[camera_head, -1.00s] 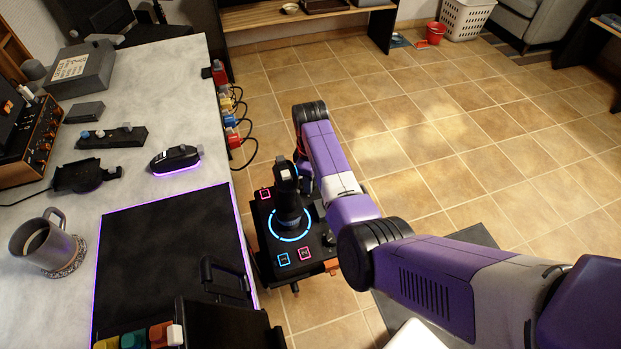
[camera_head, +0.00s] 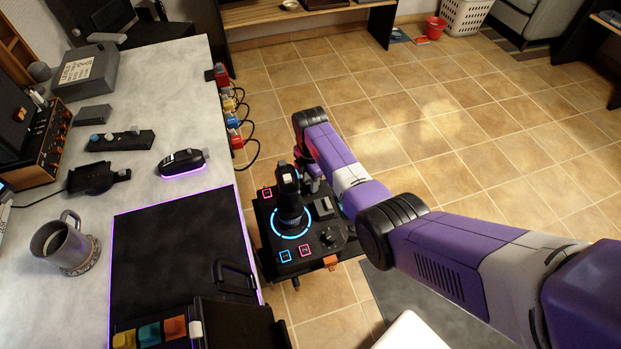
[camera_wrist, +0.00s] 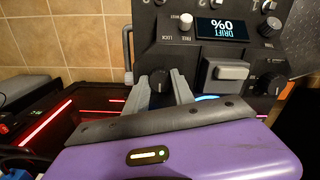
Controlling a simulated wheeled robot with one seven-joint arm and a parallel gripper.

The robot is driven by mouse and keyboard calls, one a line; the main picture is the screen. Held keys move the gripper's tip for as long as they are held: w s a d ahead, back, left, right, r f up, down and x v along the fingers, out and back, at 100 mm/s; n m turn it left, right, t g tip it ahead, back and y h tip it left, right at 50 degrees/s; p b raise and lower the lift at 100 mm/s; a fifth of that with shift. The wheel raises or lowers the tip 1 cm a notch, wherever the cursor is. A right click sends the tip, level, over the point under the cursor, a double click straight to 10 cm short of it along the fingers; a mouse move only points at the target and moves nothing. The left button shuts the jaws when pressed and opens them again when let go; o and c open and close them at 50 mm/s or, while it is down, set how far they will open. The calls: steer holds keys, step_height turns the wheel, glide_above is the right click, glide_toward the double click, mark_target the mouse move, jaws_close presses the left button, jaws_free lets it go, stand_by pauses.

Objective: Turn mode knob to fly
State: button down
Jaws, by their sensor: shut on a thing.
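The black control box (camera_head: 262,222) with a joystick (camera_head: 290,205) and a glowing blue ring stands beside the desk in the head view. In the wrist view its panel (camera_wrist: 170,45) carries a display (camera_wrist: 222,28) reading "DRIFT 0%", upside down. My gripper (camera_wrist: 160,82) has its two grey fingers on either side of a black knob (camera_wrist: 159,80) and is shut on it. The knob's mode labels cannot be read, so its setting is unclear.
Another black knob (camera_wrist: 271,84) and a grey lever block (camera_wrist: 226,72) sit right of my fingers. A metal handle (camera_wrist: 127,50) is close on the left. The desk (camera_head: 190,100) with a mug (camera_head: 66,245) is left of the box. Tiled floor (camera_head: 480,150) lies open to the right.

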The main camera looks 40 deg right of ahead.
steer(key=shift+n+p, duration=0.3)
steer(key=shift+n, duration=1.6)
steer(key=c, duration=1.1)
jaws_free()
steer(key=shift+o, duration=0.2)
step_height(320, 180, up, 8)
steer(key=shift+f+p, duration=0.1)
steer(key=shift+p, duration=0.7)
